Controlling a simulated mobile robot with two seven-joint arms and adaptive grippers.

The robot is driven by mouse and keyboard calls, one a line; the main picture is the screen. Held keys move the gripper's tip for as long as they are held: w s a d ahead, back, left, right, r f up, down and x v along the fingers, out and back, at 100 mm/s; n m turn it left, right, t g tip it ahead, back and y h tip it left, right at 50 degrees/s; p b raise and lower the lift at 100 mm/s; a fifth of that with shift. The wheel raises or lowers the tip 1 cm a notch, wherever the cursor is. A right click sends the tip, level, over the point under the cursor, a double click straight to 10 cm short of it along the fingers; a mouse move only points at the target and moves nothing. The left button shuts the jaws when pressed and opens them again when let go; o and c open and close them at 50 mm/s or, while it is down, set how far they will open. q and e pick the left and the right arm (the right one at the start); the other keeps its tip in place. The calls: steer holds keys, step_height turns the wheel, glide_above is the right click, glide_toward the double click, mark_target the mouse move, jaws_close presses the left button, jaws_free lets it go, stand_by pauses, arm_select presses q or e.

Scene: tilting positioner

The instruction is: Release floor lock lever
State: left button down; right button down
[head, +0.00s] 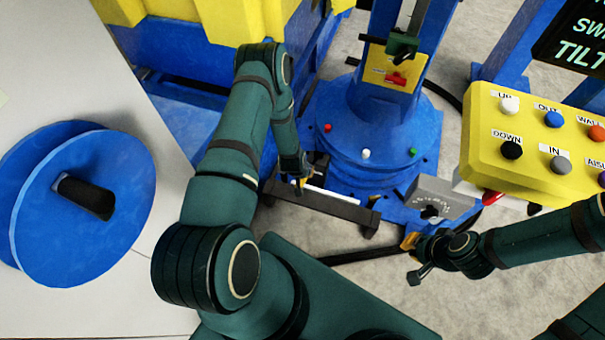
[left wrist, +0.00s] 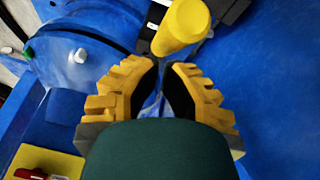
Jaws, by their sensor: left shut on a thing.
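In the left wrist view a lever with a thick yellow grip (left wrist: 182,25) stands just beyond my left fingertips. My left gripper (left wrist: 165,70) has yellow ribbed fingers with black pads, closed on the lever; the exact contact is partly hidden. In the head view my left gripper (head: 300,182) is low, beside the black bar at the front of the blue positioner base (head: 340,140). The lever is mostly hidden there by my arm. My right gripper (head: 413,258) is at lower right, above the floor, its fingers appearing apart and empty.
A yellow button pendant (head: 530,128) is at right. A grey box (head: 440,200) stands between it and the base. A blue spool-like wheel (head: 80,200) is on a pale surface at left. A red handle (head: 396,79) sits on the column's yellow plate. A dark cable crosses the floor.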

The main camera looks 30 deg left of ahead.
arm_select(q)
steer(key=r, duration=0.1)
steer(key=w+a+r, duration=0.1)
steer(key=r, duration=0.1)
steer(key=shift+w+r+p, duration=0.1)
steer(key=shift+w+p, duration=0.05)
steer(key=shift+p, duration=0.25)
steer(key=s+d+r+p, duration=0.1)
steer(key=s+r+p, duration=0.1)
steer(key=s+r, duration=0.45)
steer(key=s+d+r+m+g+h, duration=0.1)
steer(key=s+d+r+h, duration=0.1)
steer(key=s+d+r, duration=0.2)
steer(key=s+d+r+m+g+h, duration=0.1)
steer(key=s+d+r, duration=0.3)
steer(key=d+r, duration=0.6)
steer(key=d+m+h, duration=0.1)
steer(key=d, duration=0.5)
steer(key=shift+s+g, duration=0.3)
